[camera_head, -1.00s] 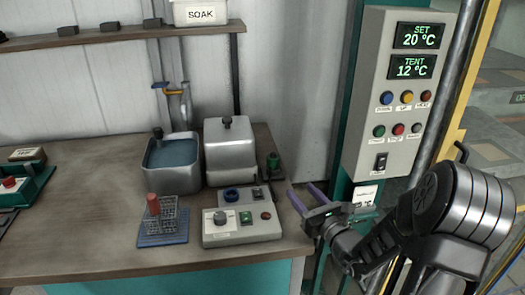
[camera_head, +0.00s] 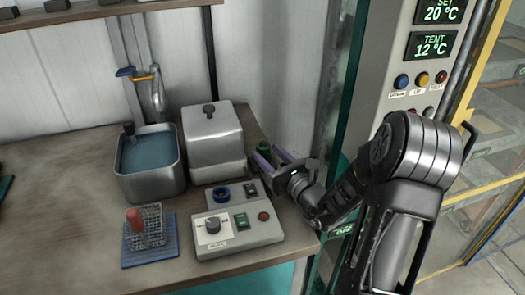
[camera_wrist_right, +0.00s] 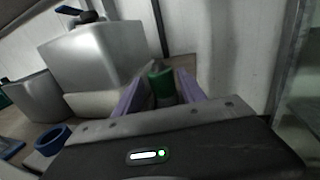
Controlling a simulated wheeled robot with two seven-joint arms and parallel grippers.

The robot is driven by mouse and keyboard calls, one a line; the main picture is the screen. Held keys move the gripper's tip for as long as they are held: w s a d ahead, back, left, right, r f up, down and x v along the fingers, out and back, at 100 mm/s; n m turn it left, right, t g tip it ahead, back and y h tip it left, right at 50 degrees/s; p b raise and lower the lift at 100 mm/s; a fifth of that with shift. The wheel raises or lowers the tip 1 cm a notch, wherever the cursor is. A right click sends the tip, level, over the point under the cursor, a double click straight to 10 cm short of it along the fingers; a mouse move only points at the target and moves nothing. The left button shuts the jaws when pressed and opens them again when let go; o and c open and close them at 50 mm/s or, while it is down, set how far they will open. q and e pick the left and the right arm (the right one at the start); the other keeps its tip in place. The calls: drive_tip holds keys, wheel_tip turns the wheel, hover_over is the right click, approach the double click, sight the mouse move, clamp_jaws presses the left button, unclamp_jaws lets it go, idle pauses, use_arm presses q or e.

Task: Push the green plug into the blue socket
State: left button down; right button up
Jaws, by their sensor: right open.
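The green plug (camera_head: 263,150) stands on the table beside the lidded metal box, partly hidden by my right gripper (camera_head: 269,157) in the head view. In the right wrist view the green plug (camera_wrist_right: 161,84) is upright between the two open purple fingers of my right gripper (camera_wrist_right: 160,90). I cannot tell whether the fingers touch it. The blue socket (camera_head: 221,194) is a ring on top of the grey control box, to the left of the gripper. It also shows at the lower left of the right wrist view (camera_wrist_right: 54,139). My left gripper is not in view.
A lidded metal box (camera_head: 212,140) and an open water bath (camera_head: 147,165) stand behind the grey control box (camera_head: 238,232). A rack with a red-topped item (camera_head: 147,238) is at the front left. A wall and a control cabinet (camera_head: 390,80) bound the right side.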

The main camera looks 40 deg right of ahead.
sight(259, 144)
drive_tip(key=shift+w, duration=0.5)
drive_tip(key=w, duration=0.1)
drive_tip(key=w+p, duration=0.1)
drive_tip(key=w, duration=0.3)
drive_tip(key=shift+w+d+f, duration=0.1)
drive_tip(key=shift+w+d, duration=0.05)
drive_tip(key=shift+d, duration=0.1)
drive_tip(key=shift+c, duration=0.3)
clamp_jaws()
